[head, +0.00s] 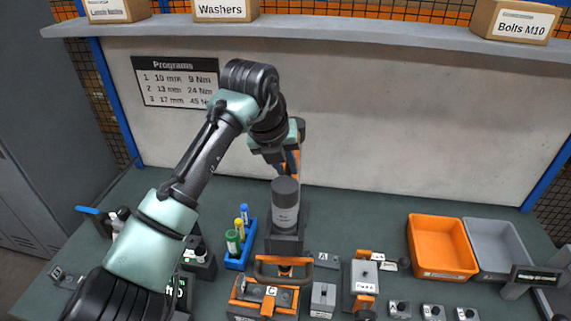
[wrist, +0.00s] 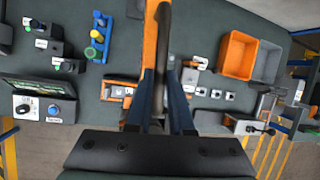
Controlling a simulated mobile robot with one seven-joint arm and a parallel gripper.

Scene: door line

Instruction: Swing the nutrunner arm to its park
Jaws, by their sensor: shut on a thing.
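The nutrunner arm shows in the wrist view as a long orange beam (wrist: 151,45) with a dark bar (wrist: 164,30) beside it. In the head view, a grey cylinder with a dark cap (head: 286,205) stands upright on a dark block behind the bench fixtures, and an orange part shows just above it. My gripper (head: 291,165) is high over the bench, just above and behind the cylinder. In the wrist view its dark blue fingers (wrist: 168,75) are close together around the dark bar. The exact contact is partly hidden by the fingers and beam.
An orange bin (head: 441,274) and a grey bin (head: 499,276) stand at the right. A blue rack (head: 240,259) holds coloured cylinders left of the block. An orange fixture marked C (head: 264,294) is at the front. A shelf (head: 340,29) with boxes runs above.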

